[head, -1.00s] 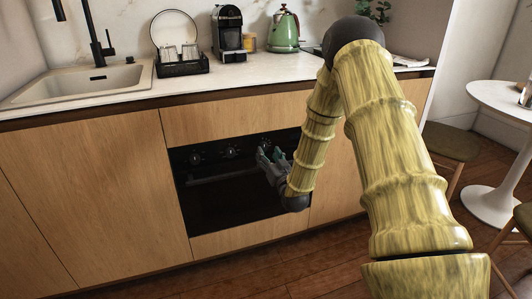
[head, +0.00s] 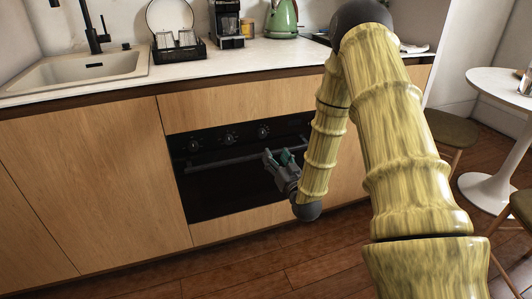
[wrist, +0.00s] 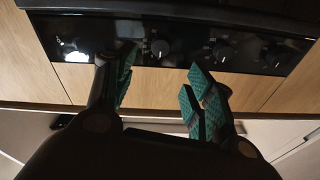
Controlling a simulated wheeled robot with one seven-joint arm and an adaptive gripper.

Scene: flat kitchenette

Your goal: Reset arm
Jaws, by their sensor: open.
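My gripper (head: 277,158) is in front of the black oven (head: 225,185) at the end of my bent arm. In the wrist view my gripper (wrist: 160,85) has its green-padded fingers spread apart with nothing between them. The oven's control panel with several knobs (wrist: 160,48) shows beyond the fingertips in that view. The oven door looks closed, with its handle bar (head: 225,160) across the front near my gripper. I cannot tell whether the fingers touch the handle.
The counter (head: 230,65) above holds a sink (head: 85,68), a dish rack (head: 180,48), a coffee machine (head: 226,22) and a green kettle (head: 282,20). A round white table (head: 500,90) and chairs stand at the right. Wooden floor is clear at the lower left.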

